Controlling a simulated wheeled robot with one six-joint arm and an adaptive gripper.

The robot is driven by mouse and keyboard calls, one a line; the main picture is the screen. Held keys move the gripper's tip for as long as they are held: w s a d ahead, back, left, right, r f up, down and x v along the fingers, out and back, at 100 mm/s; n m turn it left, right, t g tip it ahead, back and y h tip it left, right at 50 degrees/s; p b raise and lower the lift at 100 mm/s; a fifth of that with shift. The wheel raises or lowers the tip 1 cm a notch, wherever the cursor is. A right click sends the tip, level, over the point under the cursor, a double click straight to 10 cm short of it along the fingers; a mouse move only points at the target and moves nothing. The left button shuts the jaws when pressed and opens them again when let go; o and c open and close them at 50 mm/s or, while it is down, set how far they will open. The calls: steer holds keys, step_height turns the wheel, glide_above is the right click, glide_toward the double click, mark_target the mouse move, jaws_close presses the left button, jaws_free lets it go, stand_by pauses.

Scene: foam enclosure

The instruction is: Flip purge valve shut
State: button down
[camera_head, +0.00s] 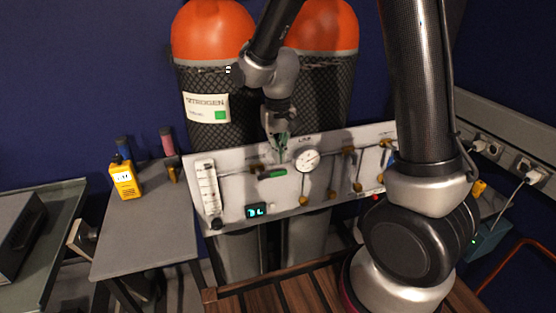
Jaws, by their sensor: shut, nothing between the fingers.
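A white gas panel (235,197) stands in front of two gas cylinders. A small green bar (278,173), possibly a valve handle or an indicator, lies nearly level on its upper left part. A small brownish fitting (258,168) sits on the pipe just left of it. The labels there are too small to read, so I cannot tell which part is the purge valve. My gripper (281,155) points down at the panel's top edge, just above the green bar, with its fingers shut and empty. I cannot tell whether it touches the panel, and it hides part of the pipe.
A round gauge (306,159) sits right of my gripper, with several brass-coloured valves beyond it. A flowmeter (208,188) and a lit display (256,211) are on the left. A yellow handheld meter (125,179) stands on a grey table (150,235). My arm hides the panel's right end.

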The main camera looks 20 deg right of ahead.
steer(key=shift+f, duration=1.25)
steer(key=shift+d+f, duration=0.3)
steer(key=shift+f, duration=0.15)
steer(key=shift+d+f, duration=0.15)
steer(key=shift+f, duration=0.7)
steer(key=shift+d+f, duration=0.15)
steer(key=shift+f, duration=0.75)
step_height(320, 180, up, 12)
glide_above(282, 171)
steer(key=w, duration=0.2)
steer(key=shift+d, duration=0.3)
